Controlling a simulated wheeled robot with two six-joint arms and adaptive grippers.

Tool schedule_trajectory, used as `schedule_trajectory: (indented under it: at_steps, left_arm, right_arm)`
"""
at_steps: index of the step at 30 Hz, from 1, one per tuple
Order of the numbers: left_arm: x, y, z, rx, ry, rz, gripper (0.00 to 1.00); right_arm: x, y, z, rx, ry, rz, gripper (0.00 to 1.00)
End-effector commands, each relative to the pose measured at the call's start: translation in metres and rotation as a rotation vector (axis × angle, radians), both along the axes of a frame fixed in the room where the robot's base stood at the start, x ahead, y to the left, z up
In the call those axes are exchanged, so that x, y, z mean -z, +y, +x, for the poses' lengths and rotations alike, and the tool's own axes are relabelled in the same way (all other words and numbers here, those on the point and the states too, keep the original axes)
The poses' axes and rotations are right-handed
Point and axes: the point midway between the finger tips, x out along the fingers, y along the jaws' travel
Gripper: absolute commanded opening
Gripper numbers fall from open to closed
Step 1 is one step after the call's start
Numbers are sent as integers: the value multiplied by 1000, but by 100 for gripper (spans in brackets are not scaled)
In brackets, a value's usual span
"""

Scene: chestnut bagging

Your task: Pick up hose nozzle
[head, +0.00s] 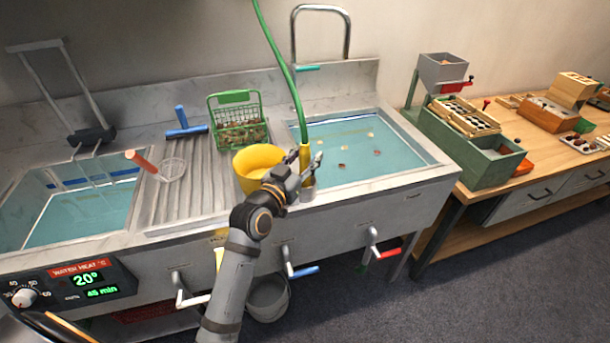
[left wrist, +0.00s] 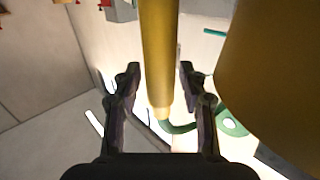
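The hose nozzle (head: 304,155) is a yellow tube at the lower end of the green hose (head: 289,85), upright at the sink's front edge. My left gripper (head: 304,163) is at the nozzle, with its fingers on either side. In the left wrist view, the yellow nozzle (left wrist: 158,55) runs between the fingers of my left gripper (left wrist: 159,85). Gaps show on both sides, so the gripper is open and not closed on it. A grey metal piece (head: 308,190) shows below the nozzle. My right gripper is not in view.
A yellow bucket (head: 254,160) stands close left of the nozzle and fills the right of the left wrist view (left wrist: 275,75). A green wire basket (head: 238,120) is behind it. The right basin (head: 395,165) holds water and several floating chestnuts. Handled valves line the sink front.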

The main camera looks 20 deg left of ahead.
Motion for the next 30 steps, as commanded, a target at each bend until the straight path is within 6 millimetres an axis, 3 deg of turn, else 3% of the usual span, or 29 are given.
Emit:
schedule_trajectory:
  at_steps: [1, 8, 25, 30]
  left_arm:
    - [0, 0, 0, 0, 0, 0, 31]
    - [0, 0, 0, 0, 0, 0, 0]
    - [-1, 0, 0, 0, -2, 0, 0]
    - [-13, 0, 0, 1, -5, -2, 0]
  right_arm:
    - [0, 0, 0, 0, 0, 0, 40]
    - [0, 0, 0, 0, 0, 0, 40]
    - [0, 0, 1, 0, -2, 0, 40]
    - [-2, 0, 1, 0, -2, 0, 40]
